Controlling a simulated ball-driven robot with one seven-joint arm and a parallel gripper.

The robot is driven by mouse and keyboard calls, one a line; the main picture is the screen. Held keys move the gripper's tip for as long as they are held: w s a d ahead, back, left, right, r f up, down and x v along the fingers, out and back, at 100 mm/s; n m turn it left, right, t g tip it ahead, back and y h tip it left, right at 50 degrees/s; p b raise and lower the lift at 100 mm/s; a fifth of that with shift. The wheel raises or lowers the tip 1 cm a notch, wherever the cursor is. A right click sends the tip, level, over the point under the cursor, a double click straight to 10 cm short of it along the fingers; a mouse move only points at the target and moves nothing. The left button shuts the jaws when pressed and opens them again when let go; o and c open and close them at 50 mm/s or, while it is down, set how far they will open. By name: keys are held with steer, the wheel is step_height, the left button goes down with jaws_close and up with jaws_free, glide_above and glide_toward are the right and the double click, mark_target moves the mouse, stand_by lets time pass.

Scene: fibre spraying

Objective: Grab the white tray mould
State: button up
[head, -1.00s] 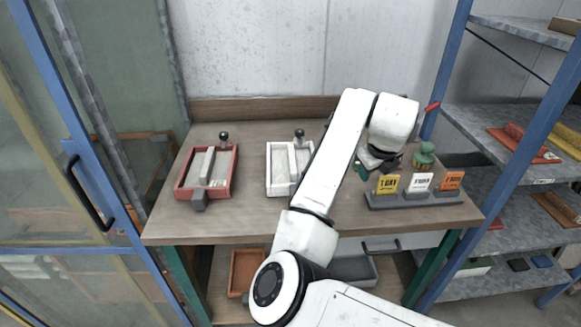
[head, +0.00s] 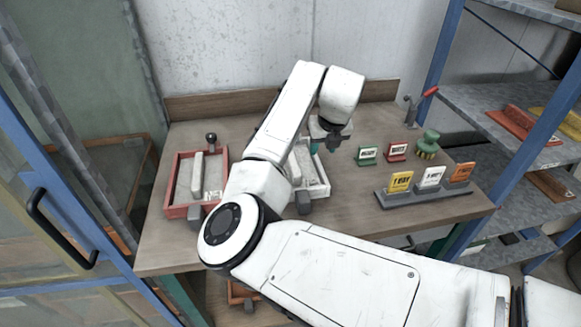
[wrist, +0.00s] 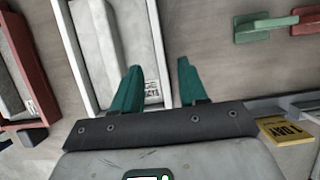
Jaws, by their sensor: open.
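The white tray mould (head: 322,176) lies on the wooden bench, its left part hidden behind my arm in the head view. In the wrist view its white right wall (wrist: 155,40) runs up the picture, with a pale bar inside the tray. My gripper (head: 322,146) is at the tray's far right side. In the wrist view its teal fingers (wrist: 159,66) are open and empty. The left finger appears over the inside of the tray and the right one outside its right wall. I cannot tell how far above the wall they are.
A red tray mould (head: 168,212) lies left of the white one. Green (head: 367,154) and red (head: 397,151) tags stand to the right, near a green stamp-like object (head: 428,143). A grey holder (head: 425,198) with coloured cards is at the front right. Bare bench lies between.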

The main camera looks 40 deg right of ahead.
mark_target(318, 161)
steer(key=shift+x, duration=1)
steer(key=p+x, duration=0.1)
steer(key=x, duration=0.4)
steer(key=shift+f, duration=0.3)
